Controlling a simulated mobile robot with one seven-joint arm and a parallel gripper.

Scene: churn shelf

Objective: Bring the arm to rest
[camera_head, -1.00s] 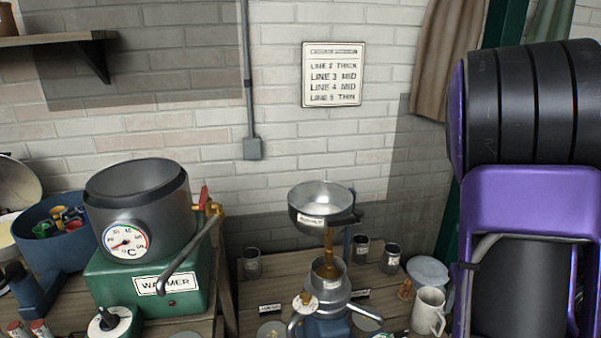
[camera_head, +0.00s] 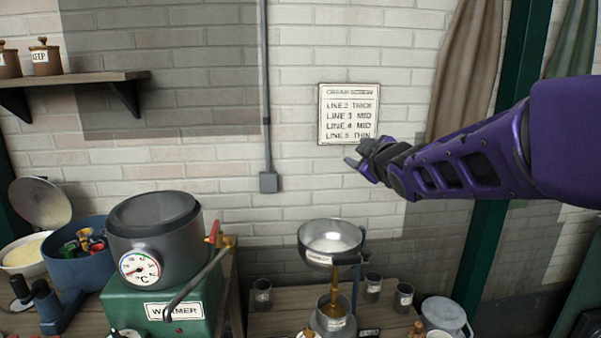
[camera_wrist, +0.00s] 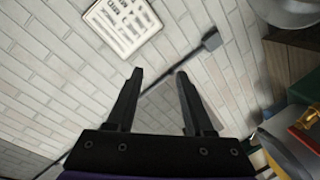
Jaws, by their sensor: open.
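My gripper (camera_head: 362,163) is at the end of my purple arm, raised in front of the brick wall, just below the wall sign. In the wrist view my gripper (camera_wrist: 158,88) shows two black fingers standing apart with nothing between them. In the head view the sign (camera_head: 348,112) lists lines 2 to 5 as thick, mid, mid and thin.
Below stand a green warmer (camera_head: 172,308) with a grey pot (camera_head: 155,235), a metal funnel bowl (camera_head: 330,240) and small dark cups (camera_head: 373,288). A shelf (camera_head: 75,80) with brown jars is at upper left. A pipe (camera_head: 265,120) runs down the wall. Space around my gripper looks clear.

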